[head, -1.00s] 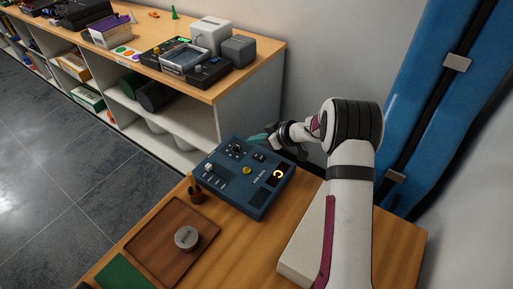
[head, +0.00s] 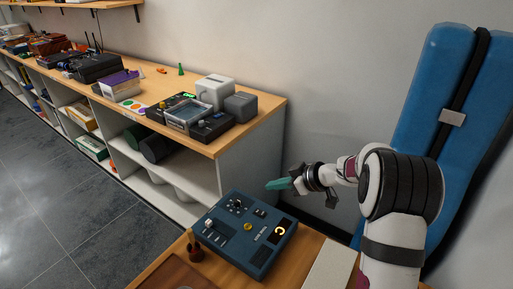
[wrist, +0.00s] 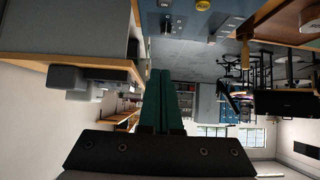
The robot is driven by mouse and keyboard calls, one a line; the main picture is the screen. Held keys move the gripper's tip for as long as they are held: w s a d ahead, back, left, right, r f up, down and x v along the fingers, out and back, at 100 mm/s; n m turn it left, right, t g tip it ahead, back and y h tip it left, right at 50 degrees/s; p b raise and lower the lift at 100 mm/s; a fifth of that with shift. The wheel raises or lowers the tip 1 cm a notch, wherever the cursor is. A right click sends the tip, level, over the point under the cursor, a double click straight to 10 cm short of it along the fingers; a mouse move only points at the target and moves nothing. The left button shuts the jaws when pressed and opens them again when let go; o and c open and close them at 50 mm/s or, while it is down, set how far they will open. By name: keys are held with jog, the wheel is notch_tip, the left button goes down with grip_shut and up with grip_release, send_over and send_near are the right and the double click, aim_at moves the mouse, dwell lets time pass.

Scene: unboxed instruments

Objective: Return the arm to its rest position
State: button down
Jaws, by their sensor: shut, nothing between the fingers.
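My gripper (head: 280,184) is raised in the air above the back right of the blue instrument box, apart from it. Its teal fingers point left and are closed together with nothing between them. The wrist view shows the same two fingers (wrist: 161,100) side by side. The blue instrument box (head: 245,236) sits on the wooden table, with knobs, switches and a lit yellow mark on a dark display. Its edge also shows at the top of the wrist view (wrist: 190,22).
A wooden shelf unit (head: 262,118) stands behind, carrying several instruments and boxes. A blue padded case (head: 432,95) leans on the wall behind my arm. A small brown holder (head: 195,252) stands left of the box. A white block (head: 330,266) lies at the right.

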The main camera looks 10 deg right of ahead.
jog(key=w+d+r+m+t+h, duration=0.1)
jog(key=d+r+m+t+h, duration=0.15)
jog(key=r, duration=0.25)
jog(key=d+r+m+t+h, duration=0.2)
jog(key=r+m+h, duration=0.15)
jog(key=r, duration=0.25)
jog(key=s+d+r+m+g+h, duration=0.1)
jog(key=s+d+m+h, duration=0.15)
jog(key=s+h, duration=0.2)
jog(key=s+a+f+m+g, duration=0.2)
jog(key=s+m+g, duration=0.1)
jog(key=s, duration=0.6)
jog(key=s+a+f+m+g, duration=0.2)
jog(key=s+g, duration=0.1)
jog(key=s, duration=0.6)
jog(key=s+a+f+g+y, duration=0.1)
jog(key=s+a+g+y, duration=0.1)
jog(key=s+a, duration=0.4)
jog(key=s+a+f+m+g+y, duration=0.1)
jog(key=s+a+f+g+y, duration=0.1)
jog(key=s+a, duration=0.4)
jog(key=s+g+y, duration=0.1)
jog(key=s, duration=0.4)
jog(key=shift+s, duration=0.25)
jog(key=shift+f, duration=0.1)
